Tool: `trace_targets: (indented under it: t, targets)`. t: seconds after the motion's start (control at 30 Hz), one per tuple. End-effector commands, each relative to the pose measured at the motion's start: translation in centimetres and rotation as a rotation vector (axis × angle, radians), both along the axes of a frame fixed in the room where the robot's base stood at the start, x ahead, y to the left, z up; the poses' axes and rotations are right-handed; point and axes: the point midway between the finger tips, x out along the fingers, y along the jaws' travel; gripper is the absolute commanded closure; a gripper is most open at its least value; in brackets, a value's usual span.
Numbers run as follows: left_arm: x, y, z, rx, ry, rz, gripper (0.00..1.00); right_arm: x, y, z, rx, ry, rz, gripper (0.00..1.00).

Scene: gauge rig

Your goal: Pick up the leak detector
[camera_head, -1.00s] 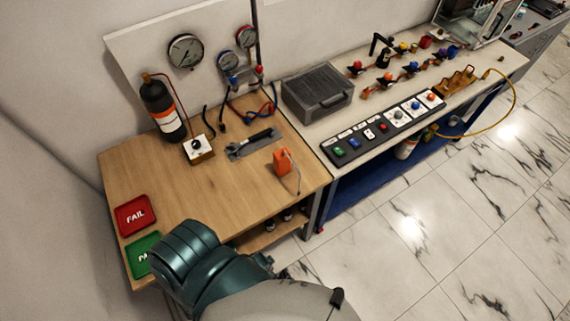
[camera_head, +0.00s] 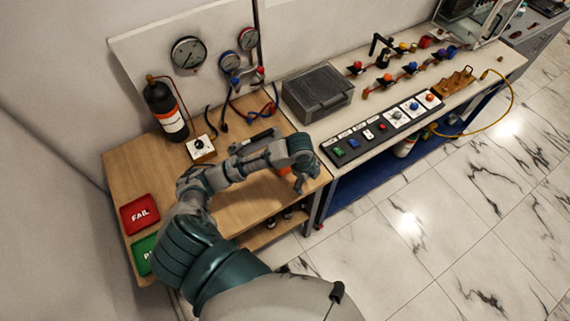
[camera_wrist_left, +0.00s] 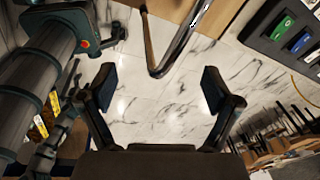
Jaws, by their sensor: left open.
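The leak detector, taken to be the orange handheld device (camera_head: 284,171) on the right part of the wooden bench, is mostly hidden behind my left arm and gripper in the head view. Only a small orange patch of it shows. My left gripper (camera_head: 299,184) points down beside it, near the bench's right front edge. In the left wrist view its two fingers stand wide apart, and the gripper (camera_wrist_left: 158,82) is empty with marble floor behind. My right gripper is not in view.
The wooden bench (camera_head: 130,180) carries a black bottle (camera_head: 164,108), a small white-topped box (camera_head: 200,147), a red FAIL tray (camera_head: 139,213) and a green tray (camera_head: 144,255). A grey case (camera_head: 317,92) and switch panel (camera_head: 382,130) stand on the adjoining bench to the right.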

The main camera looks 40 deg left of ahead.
Motion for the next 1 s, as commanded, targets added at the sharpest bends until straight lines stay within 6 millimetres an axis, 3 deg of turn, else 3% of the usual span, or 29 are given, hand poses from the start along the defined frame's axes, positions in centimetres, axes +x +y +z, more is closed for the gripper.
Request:
trace_targets:
  t: [0.03,0.2,0.3,0.43,0.57,0.8,1.0]
  targets:
    - [1.6,2.4,2.5,0.052,0.001,-0.072,0.10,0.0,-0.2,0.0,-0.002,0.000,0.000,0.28]
    - [3.1,8.4,9.2,0.138,0.065,-0.270,0.10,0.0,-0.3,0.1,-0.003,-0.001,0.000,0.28]
    - [3.2,10.7,12.1,0.150,0.091,-0.332,0.10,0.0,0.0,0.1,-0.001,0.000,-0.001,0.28]
    - [3.0,11.9,13.7,0.150,0.110,-0.371,0.10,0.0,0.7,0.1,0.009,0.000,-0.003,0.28]
    - [2.9,11.9,12.4,0.148,0.117,-0.381,0.10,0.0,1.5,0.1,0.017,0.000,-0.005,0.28]
    - [3.0,12.1,6.7,0.148,0.116,-0.377,0.10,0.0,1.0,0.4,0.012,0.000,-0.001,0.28]
    - [3.0,12.2,2.9,0.146,0.113,-0.377,0.10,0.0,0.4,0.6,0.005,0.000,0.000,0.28]
